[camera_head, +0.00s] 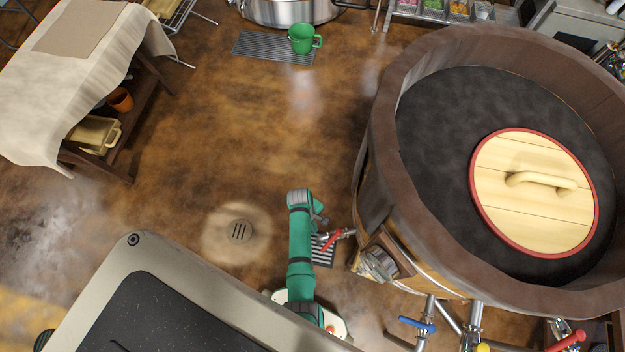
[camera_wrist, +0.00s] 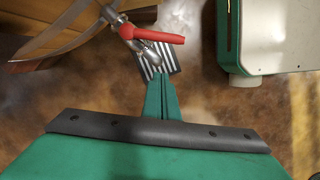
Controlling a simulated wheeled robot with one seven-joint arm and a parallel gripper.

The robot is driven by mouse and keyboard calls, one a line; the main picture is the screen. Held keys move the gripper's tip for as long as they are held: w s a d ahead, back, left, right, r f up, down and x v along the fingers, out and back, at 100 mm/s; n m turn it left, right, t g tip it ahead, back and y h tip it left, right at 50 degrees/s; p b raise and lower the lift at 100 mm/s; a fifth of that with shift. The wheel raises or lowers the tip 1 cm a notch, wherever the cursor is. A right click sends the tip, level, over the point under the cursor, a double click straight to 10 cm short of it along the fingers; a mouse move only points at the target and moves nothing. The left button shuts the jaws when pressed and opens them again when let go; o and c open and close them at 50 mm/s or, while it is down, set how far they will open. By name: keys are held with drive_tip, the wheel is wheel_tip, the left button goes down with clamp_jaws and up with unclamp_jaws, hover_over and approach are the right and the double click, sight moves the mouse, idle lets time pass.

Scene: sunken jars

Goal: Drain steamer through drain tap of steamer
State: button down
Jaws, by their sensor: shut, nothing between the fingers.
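The steamer (camera_head: 400,195) is a large round wooden tub on the right of the head view, with a dark top and a round wooden lid (camera_head: 530,195) with a red rim. A small metal tap with a red lever (camera_head: 332,240) sticks out of its lower left side. In the wrist view the red lever (camera_wrist: 155,37) points right, with the metal spout just below it. My gripper (camera_wrist: 162,78) is shut and empty, its fingertips just below the spout in the picture. Whether they touch the tap I cannot tell. In the head view my arm partly hides the area beside the tap.
A striped floor grate (camera_head: 322,254) lies under the tap. Pipes with a blue lever (camera_head: 417,324) and another red lever (camera_head: 567,341) stand below the steamer. A green mug (camera_head: 302,40) stands on a dark mat. A cloth-covered table (camera_head: 70,90) is at left. Floor between is clear.

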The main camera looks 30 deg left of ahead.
sight(331, 241)
drive_tip(key=d+f, duration=0.2)
drive_tip(key=f, duration=0.1)
drive_tip(key=d+f, duration=0.1)
drive_tip(key=shift+s+d+f, duration=0.3)
drive_tip(key=shift+s+f, duration=0.05)
drive_tip(key=shift+s, duration=0.05)
drive_tip(key=shift+s+d+f, duration=0.1)
drive_tip(key=shift+s+d, duration=0.05)
drive_tip(key=shift+d, duration=0.4)
drive_tip(key=shift+d, duration=0.15)
